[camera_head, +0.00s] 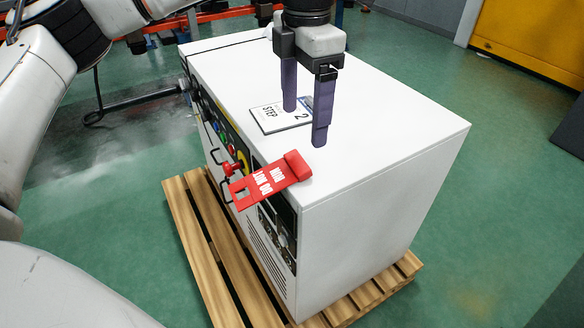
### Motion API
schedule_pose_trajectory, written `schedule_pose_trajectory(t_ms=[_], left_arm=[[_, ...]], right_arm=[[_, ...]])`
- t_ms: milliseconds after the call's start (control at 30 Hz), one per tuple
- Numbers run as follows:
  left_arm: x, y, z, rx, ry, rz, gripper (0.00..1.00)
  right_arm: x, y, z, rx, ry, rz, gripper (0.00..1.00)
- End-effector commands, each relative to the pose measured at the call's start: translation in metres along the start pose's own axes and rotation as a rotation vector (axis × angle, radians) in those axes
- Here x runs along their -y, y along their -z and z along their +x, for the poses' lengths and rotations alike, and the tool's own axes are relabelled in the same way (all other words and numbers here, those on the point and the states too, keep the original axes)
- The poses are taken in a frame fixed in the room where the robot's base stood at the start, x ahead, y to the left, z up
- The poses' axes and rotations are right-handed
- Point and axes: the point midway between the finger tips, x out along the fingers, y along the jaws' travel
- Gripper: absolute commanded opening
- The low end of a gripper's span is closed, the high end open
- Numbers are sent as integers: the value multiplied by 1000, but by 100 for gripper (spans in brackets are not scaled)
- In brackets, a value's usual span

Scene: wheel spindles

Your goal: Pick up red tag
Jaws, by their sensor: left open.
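The red tag (265,182) carries white lettering that reads "DO NOT RUN". It lies at the front left top edge of a white cabinet (385,165), its thicker end on the top and its flat part hanging out over the control panel. My left gripper (305,128) points down over the cabinet top with its two dark fingers apart and nothing between them. It is behind the tag, and its nearer finger appears just above the tag's thick end. A card marked "STEP 2" (270,118) lies on the top, partly hidden by the fingers. My right gripper does not show.
The cabinet stands on a wooden pallet (205,255). Its panel (228,150) has coloured buttons and a red knob close to the tag. A yellow cabinet (535,40) stands at the back right. Green floor is open on the right.

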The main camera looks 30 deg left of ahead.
Motion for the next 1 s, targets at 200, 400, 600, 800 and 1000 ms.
schedule_pose_trajectory(t_ms=[200, 400, 600, 800, 1000], left_arm=[[1, 1, 35, -3, 3, 1, 77], [0, 2, 55, 0, 4, 2, 77], [-2, 5, 86, -1, 4, 3, 77], [-2, 4, 96, 2, 4, 3, 77], [-2, 4, 96, 1, 5, 2, 72]], right_arm=[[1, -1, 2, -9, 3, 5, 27], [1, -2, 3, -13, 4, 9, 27], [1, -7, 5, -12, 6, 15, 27], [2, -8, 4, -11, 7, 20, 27], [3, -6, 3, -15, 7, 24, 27]])
